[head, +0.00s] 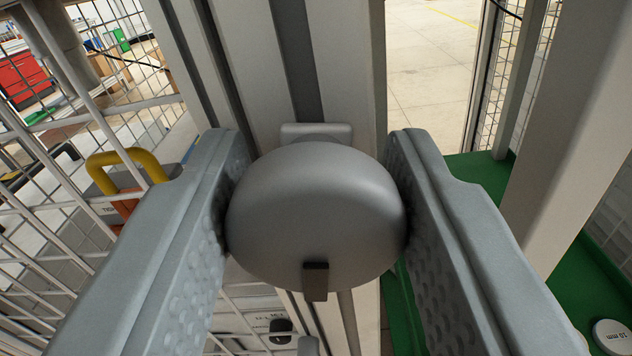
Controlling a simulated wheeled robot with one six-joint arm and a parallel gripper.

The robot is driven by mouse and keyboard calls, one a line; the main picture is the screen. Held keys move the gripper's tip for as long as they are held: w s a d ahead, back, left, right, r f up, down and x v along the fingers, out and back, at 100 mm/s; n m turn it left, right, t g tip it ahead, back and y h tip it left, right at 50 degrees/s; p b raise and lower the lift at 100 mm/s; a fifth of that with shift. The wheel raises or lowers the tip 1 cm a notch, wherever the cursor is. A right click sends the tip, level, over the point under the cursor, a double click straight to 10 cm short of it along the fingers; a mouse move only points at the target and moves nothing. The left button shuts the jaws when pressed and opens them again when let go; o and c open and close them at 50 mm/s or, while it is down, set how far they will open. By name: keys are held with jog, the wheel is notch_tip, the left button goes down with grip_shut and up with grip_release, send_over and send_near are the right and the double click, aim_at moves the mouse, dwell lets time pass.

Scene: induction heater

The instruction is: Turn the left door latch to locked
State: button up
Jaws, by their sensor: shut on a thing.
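The left door latch shows as a rounded grey knob (312,215) in the middle of the head view. A small dark tab (315,281) sits at its lower edge, pointing down in the picture. A small grey mount (316,131) shows behind its top, against the pale upright post (345,60). My gripper (316,205) has one finger on each side of the knob, and the textured pads touch its left and right sides. The knob hides the middle of the post and most of the mount behind it.
Wire mesh fencing (130,60) runs along the left. A yellow handle (125,165) is beyond the left finger. A green surface (480,180) with a round white piece marked "10 mm" (612,337) lies at right, beside a wide pale post (580,130). Open floor (425,60) shows beyond.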

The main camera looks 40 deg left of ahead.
jog(key=m, duration=0.4)
jog(key=shift+d+m, duration=0.1)
jog(key=shift+m, duration=0.2)
jog(key=m, duration=0.3)
jog(key=shift+w+f+m, duration=0.1)
jog(key=shift+m, duration=0.2)
jog(key=m, duration=0.4)
jog(key=shift+d+f+m, duration=0.1)
jog(key=shift+f+m, duration=0.05)
jog(key=shift+m, duration=1.75)
jog(key=o, duration=0.9)
jog(key=v, duration=1.7)
jog(key=shift+d, duration=0.2)
